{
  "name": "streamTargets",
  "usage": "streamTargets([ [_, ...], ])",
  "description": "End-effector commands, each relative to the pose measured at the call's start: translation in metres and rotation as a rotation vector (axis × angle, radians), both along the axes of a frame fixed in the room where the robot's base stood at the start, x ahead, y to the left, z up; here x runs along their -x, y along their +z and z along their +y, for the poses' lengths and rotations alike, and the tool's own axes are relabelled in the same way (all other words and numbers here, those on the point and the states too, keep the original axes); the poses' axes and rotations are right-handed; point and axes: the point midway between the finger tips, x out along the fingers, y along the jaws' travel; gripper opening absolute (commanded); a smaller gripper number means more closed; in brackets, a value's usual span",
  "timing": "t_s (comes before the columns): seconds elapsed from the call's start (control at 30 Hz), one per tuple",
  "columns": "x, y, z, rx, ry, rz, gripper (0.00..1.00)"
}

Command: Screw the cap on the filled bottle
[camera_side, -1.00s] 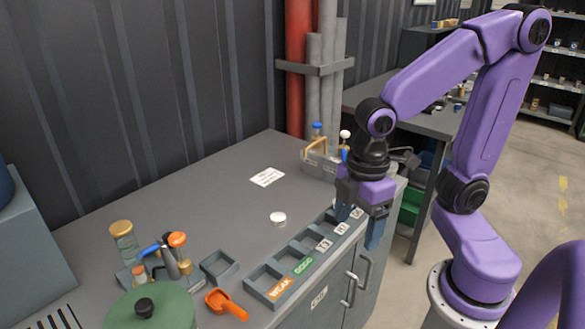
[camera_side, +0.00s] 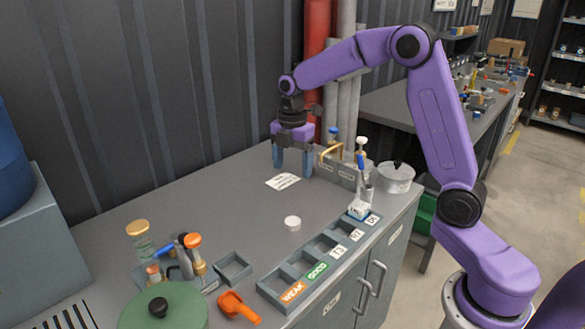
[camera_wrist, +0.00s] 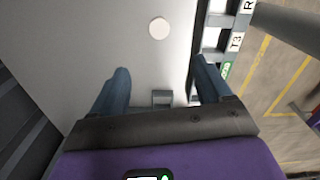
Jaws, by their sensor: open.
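The white round cap (camera_side: 292,223) lies flat on the bench, left of the labelled tray; it also shows near the top of the wrist view (camera_wrist: 159,28). A small whitish item (camera_side: 358,210), possibly the bottle, sits at the tray's far end; it is too small to tell whether it is filled. My gripper (camera_side: 292,168) is open and empty, pointing down near the back of the bench, behind the cap and apart from it. Its two blue fingers also show in the wrist view (camera_wrist: 162,75), with nothing held between them.
The labelled tray (camera_side: 283,296) runs along the front edge. A white card (camera_side: 283,181) lies near my gripper, and a rack with a wooden handle (camera_side: 338,166) stands right of it. A metal pot (camera_side: 396,177), orange scoop (camera_side: 238,307), green lid (camera_side: 162,310) and gold-capped jar (camera_side: 139,240) stand around.

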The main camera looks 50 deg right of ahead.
Motion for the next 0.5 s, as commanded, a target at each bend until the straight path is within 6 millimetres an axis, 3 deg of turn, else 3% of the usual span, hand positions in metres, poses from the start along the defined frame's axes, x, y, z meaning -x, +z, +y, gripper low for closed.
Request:
streamTargets([
  [0.17, -0.001, -0.011, -0.002, 0.001, 0.007, 0.003, 0.78],
  [0.5, 0.000, -0.066, -0.002, 0.001, 0.005, 0.005, 0.78],
])
